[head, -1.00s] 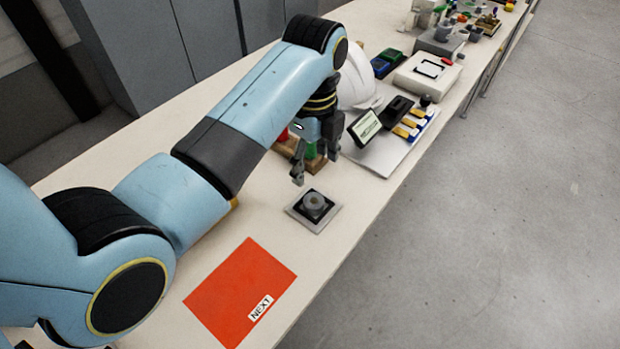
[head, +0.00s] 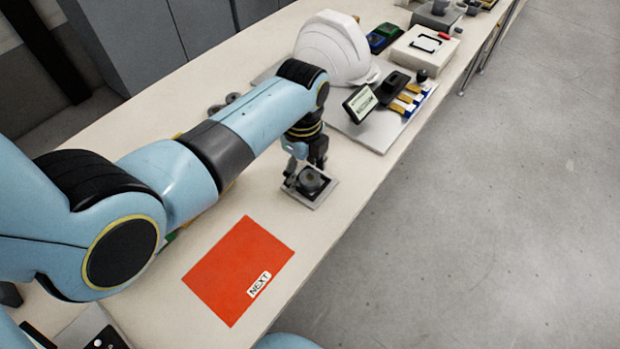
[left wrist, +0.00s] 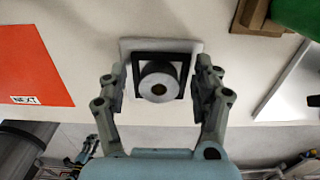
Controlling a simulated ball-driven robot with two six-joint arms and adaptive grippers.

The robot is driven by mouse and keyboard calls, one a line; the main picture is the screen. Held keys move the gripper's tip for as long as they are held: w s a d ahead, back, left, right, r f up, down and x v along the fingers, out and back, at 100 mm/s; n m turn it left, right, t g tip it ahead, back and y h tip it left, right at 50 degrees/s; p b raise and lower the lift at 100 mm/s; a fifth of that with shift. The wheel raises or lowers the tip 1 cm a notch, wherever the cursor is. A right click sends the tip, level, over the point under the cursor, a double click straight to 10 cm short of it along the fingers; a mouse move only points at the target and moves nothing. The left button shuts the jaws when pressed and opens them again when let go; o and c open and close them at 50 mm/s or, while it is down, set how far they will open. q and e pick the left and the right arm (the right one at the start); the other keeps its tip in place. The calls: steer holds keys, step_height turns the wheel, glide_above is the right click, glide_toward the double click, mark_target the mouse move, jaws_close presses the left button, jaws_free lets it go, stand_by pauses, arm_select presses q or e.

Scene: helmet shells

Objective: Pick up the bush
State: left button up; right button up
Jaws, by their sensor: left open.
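The bush (left wrist: 160,83) is a short grey cylinder with a dark centre hole. It sits on a black square in a light square plate (left wrist: 193,46). In the head view the bush (head: 310,181) stands on its plate (head: 325,194) near the table's front edge. My left gripper (left wrist: 160,88) is open, with one finger on each side of the bush and a gap to it on both sides. In the head view the left gripper (head: 304,172) is low over the plate and hides part of it.
An orange sheet marked NEXT (head: 238,268) lies left of the plate. A white helmet shell (head: 335,48), a small tilted screen (head: 360,104) and a white board (head: 378,140) stand behind and to the right. The table is clear between plate and sheet.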

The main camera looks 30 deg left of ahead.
arm_select(q)
steer(key=c, duration=1.3)
